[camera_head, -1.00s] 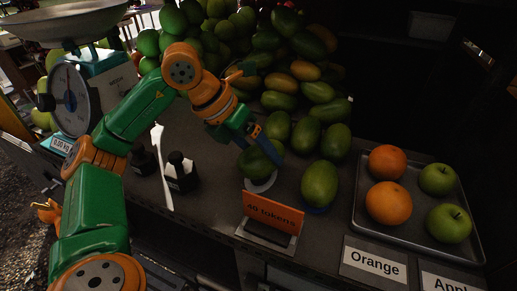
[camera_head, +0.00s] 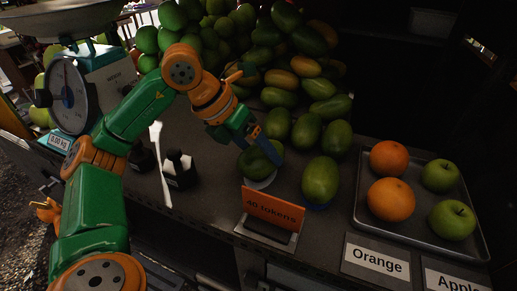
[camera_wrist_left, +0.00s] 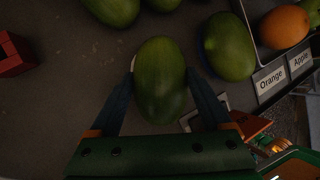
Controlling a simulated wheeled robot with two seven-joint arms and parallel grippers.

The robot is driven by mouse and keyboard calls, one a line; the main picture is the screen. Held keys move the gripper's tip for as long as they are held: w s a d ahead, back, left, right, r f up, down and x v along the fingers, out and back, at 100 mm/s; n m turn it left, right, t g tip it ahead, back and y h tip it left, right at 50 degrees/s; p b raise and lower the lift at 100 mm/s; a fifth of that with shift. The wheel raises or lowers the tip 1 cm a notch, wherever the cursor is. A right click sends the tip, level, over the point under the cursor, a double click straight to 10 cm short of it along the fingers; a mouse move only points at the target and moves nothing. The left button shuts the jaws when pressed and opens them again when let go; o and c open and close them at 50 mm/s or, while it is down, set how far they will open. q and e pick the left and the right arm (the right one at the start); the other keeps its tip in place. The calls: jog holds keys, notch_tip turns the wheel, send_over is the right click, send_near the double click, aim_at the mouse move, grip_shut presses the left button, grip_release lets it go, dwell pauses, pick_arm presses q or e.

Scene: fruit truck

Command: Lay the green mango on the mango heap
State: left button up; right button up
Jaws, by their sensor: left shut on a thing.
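A green mango (camera_head: 259,161) sits on a small white round stand (camera_head: 262,182) behind the orange price sign. My left gripper (camera_head: 264,150) reaches down over it from behind and is shut on it. In the left wrist view the mango (camera_wrist_left: 160,80) lies between the two blue fingers of the left gripper (camera_wrist_left: 160,98). The mango heap (camera_head: 290,78) rises at the back, with green and yellowish mangoes. A second green mango (camera_head: 320,179) rests on a blue round stand just right of the held one. My right gripper is not in view.
A metal tray (camera_head: 437,243) with two oranges and two green apples is at the right. An orange "40 tokens" sign (camera_head: 271,209) stands in front.

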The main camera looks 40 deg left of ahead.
pick_arm(q)
jog(key=shift+f+b, duration=0.3)
jog(key=shift+f, duration=0.1)
dwell(0.6)
jog(key=o, duration=0.8)
notch_tip(320, 180, up, 6)
jog(key=p, duration=0.6)
jog(key=shift+r, duration=0.15)
jog(key=shift+f, duration=0.2)
